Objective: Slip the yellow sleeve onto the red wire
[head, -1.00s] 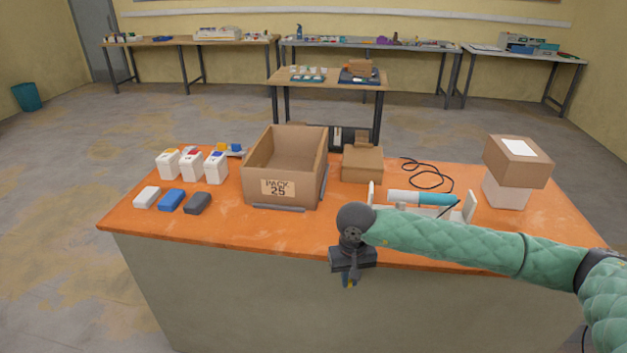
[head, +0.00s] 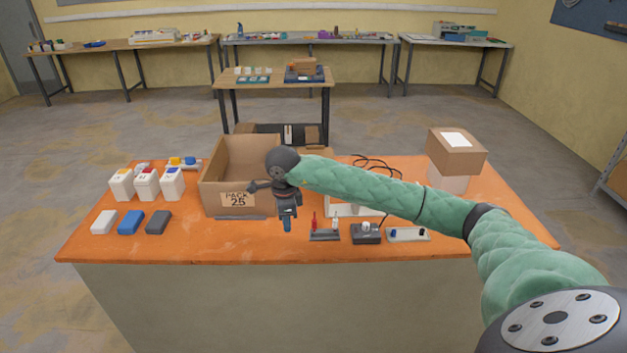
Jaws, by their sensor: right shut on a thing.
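My right gripper (head: 287,218) points down over the front middle of the orange table, in front of the cardboard box. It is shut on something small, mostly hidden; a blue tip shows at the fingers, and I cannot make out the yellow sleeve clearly. The red wire (head: 315,222) stands upright on a small dark base (head: 325,236), to the right of the gripper and apart from it. A white upright piece (head: 335,225) stands beside it on the same base. My left gripper is not in view.
A cardboard box (head: 238,202) stands behind the gripper. A grey switch block (head: 366,233) and a white strip (head: 408,234) lie right of the red wire. White tubs (head: 147,184) and small blocks (head: 130,222) stand left. Stacked boxes (head: 456,151) stand right.

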